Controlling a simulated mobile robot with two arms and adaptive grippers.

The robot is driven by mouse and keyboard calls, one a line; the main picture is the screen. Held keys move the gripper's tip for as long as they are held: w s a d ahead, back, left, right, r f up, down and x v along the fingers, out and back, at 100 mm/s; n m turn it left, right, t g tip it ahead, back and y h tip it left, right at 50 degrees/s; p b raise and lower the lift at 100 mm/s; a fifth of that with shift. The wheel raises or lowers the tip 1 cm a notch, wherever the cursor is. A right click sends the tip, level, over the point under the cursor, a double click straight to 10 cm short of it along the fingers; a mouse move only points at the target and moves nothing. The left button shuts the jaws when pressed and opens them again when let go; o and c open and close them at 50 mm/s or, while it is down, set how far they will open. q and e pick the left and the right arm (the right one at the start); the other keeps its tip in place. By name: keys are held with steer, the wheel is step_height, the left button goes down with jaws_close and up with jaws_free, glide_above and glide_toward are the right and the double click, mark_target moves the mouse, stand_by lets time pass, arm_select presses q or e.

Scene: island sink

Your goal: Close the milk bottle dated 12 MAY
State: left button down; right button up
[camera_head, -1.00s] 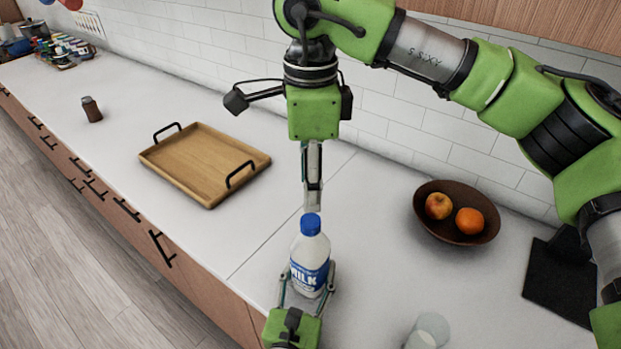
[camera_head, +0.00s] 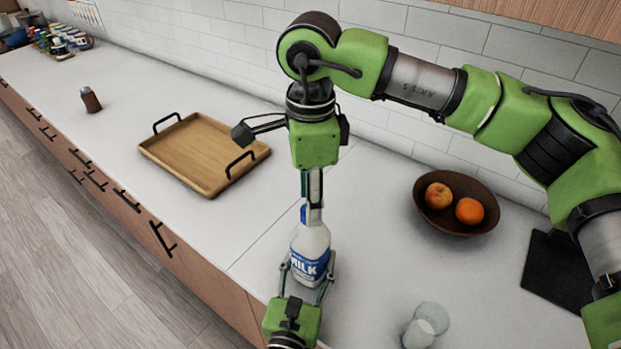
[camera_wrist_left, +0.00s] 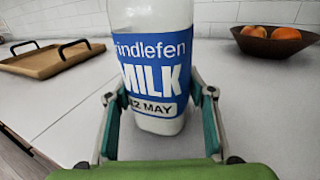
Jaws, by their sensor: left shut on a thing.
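The milk bottle (camera_head: 311,243), white with a blue label, stands upright on the counter. In the left wrist view its label (camera_wrist_left: 155,75) reads MILK, with the date 12 MAY below. My left gripper (camera_head: 308,265) is shut on the bottle's lower body, one finger on each side. My right gripper (camera_head: 314,203) points straight down at the bottle's top. Its fingers hide most of the blue cap (camera_head: 303,213), and a strip of blue shows at their left. I see these fingers edge-on, so I cannot tell whether they are gripping the cap.
A wooden tray (camera_head: 184,177) with black handles lies at the left. A brown bowl (camera_head: 458,226) with fruit stands at the right. A clear glass (camera_head: 420,330) is near the front, right of the bottle. A small brown shaker (camera_head: 91,100) stands far left. A tiled wall backs the counter.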

steer(key=shift+f, duration=0.9)
jaws_close()
steer(key=shift+o, duration=0.7)
jaws_free()
